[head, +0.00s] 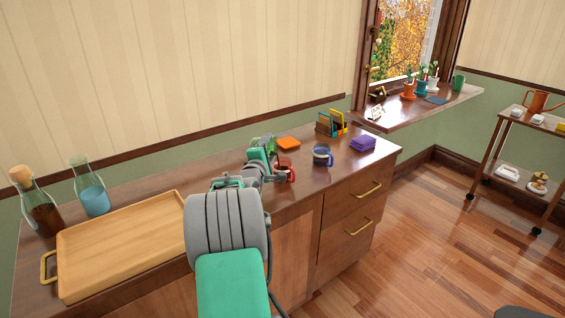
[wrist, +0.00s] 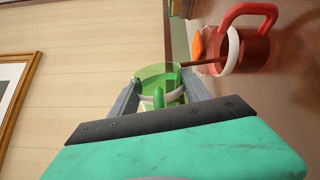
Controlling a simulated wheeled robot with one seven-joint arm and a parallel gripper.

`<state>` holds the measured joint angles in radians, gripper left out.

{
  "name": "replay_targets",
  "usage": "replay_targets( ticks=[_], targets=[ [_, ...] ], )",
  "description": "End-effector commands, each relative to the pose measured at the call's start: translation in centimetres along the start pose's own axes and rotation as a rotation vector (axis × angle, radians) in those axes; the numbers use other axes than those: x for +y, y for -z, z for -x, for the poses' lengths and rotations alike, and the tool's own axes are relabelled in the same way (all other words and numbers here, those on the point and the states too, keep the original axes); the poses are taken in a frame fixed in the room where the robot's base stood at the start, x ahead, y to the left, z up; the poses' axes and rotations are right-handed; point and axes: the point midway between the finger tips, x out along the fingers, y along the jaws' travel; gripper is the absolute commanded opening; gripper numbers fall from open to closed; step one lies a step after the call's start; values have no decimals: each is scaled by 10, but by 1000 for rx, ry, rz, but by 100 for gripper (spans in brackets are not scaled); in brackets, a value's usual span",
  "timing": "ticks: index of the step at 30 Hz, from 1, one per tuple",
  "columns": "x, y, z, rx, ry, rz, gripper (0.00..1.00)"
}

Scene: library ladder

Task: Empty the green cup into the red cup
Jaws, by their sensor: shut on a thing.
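My gripper (wrist: 160,95) is shut on the green cup (wrist: 153,71), which is see-through with a pale band. The wrist view is turned, with the counter on its right. The red cup (wrist: 259,50), with a white band and a large handle, stands on the counter below the green cup. A thin brown stream (wrist: 200,64) runs from the green cup to the red cup's mouth. In the head view, the red cup (head: 290,173) shows just right of my gripper, partly hidden by it. The liquid levels inside both cups cannot be made out.
An orange pad (head: 288,143), purple cloths (head: 362,144) and a book holder (head: 331,124) lie nearby. A wooden tray (head: 120,245) and two bottles (head: 91,190) (head: 38,207) are left. Another green mug (head: 458,82) is on the sill.

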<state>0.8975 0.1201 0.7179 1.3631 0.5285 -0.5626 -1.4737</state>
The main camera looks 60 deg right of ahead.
Motion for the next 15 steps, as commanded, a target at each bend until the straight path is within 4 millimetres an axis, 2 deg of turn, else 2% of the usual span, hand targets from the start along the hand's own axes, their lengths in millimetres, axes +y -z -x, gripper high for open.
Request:
replay_targets(
  ticks=[15],
  targets=[
    [1,-5,0,-1,-2,-42,7]
  ],
)
